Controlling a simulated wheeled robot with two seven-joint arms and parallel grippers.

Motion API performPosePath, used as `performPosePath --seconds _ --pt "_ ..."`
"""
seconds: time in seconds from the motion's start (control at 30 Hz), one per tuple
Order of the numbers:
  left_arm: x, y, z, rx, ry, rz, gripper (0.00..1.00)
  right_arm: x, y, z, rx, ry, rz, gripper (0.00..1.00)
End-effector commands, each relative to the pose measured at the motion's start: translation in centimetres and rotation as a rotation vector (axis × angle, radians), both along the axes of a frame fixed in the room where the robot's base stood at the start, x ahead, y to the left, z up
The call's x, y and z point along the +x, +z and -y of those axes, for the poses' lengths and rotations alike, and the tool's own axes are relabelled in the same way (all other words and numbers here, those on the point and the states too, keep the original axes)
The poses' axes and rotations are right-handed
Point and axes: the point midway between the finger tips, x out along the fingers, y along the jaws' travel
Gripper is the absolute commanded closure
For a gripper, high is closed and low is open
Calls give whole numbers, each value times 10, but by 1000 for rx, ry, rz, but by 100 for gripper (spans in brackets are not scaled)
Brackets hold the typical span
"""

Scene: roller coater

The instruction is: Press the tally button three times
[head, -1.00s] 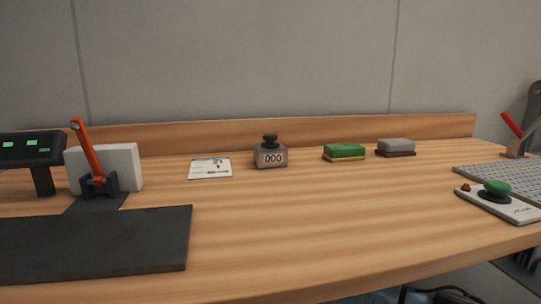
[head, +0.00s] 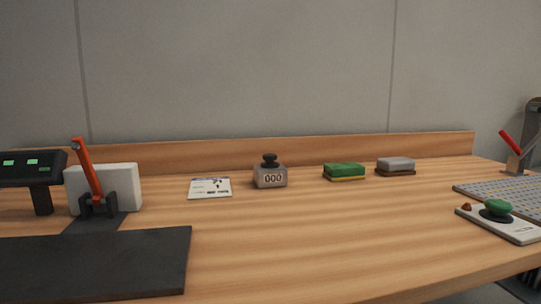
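The tally counter (head: 270,178) stands upright on the wooden bench near the back ledge, just left of the middle of the head view. It is a small grey box with a display reading 000. Its black round button (head: 269,159) sits on top and looks raised. Neither of my grippers shows in the head view, so nothing of mine touches the counter.
A printed card (head: 210,188) lies left of the counter. Green (head: 344,171) and grey (head: 396,165) blocks sit right. An orange lever (head: 87,170) and dark mat (head: 95,262) are left; a green-button panel (head: 520,228) is right. The bench (head: 330,225) front is clear.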

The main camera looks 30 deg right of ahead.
Motion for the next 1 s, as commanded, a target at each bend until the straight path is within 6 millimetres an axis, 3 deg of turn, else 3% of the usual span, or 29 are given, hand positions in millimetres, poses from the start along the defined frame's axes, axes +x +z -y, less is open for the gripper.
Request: performPosePath --seconds 0.07,0.6,1.0 --pt "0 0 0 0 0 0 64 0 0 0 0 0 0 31" --pt "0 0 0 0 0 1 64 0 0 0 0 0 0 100" --pt "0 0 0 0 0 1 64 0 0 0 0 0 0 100"
